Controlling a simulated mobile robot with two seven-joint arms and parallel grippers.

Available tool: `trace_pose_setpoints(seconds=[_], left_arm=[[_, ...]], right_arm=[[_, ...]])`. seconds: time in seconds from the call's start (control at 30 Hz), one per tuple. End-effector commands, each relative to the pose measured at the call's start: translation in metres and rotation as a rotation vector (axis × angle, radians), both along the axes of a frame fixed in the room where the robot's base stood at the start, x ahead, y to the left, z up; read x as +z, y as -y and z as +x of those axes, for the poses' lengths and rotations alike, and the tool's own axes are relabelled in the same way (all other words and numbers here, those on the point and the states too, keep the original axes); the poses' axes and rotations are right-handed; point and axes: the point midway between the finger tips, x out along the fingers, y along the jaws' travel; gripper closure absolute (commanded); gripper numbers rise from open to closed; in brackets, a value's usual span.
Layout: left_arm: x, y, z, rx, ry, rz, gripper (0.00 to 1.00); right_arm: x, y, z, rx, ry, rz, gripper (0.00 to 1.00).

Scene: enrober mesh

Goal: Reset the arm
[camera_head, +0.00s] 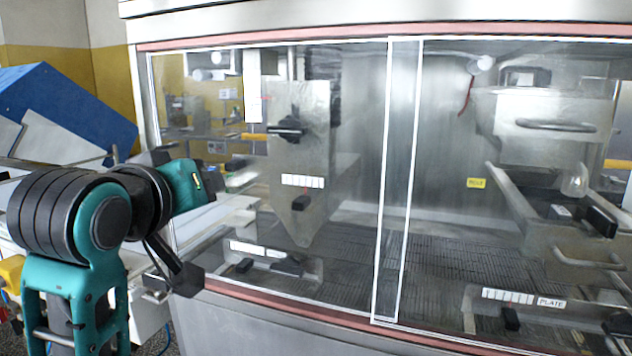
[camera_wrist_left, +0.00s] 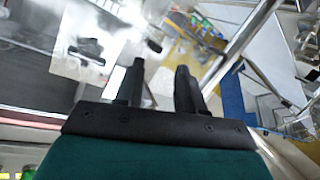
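My left arm comes in from the left in the head view, teal and black, bent in front of the machine's left edge. Its dark end parts (camera_head: 175,272) hang beside the lower left corner of the glazed front. In the left wrist view my left gripper (camera_wrist_left: 159,68) shows two black fingers standing apart with a clear gap. Nothing is between them. The enrober (camera_head: 300,330) is a large steel machine with sliding clear panels (camera_head: 400,180) across its front. My right gripper is not in view.
Behind the panels are a steel housing with a black knob (camera_head: 287,128), a dark mesh belt (camera_head: 350,262) and a label reading PLATE (camera_head: 551,302). A blue box-like object (camera_head: 75,100) stands at the left, behind my arm. The panels' near face is clear on the right.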

Motion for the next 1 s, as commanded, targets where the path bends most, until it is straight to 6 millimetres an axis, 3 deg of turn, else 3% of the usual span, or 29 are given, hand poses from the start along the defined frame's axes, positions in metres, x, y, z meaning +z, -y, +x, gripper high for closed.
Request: trace_pose_setpoints(seconds=[0.03, 0.27, 0.5, 0.7, 1.0], left_arm=[[-0.035, -0.004, -0.001, -0.001, -0.066, 0.026, 0.62], [-0.166, -0.019, -0.033, -0.04, -0.325, 0.156, 0.62], [-0.283, -0.034, -0.106, -0.12, -0.591, 0.286, 0.62], [-0.349, -0.044, -0.179, -0.208, -0.785, 0.372, 0.62], [-0.399, -0.053, -0.27, -0.33, -0.985, 0.453, 0.62]], right_arm=[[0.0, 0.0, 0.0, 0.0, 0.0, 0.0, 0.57], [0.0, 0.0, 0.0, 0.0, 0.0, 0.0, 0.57], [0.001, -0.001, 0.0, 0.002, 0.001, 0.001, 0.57], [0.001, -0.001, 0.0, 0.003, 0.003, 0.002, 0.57], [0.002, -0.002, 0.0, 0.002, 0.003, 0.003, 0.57]])
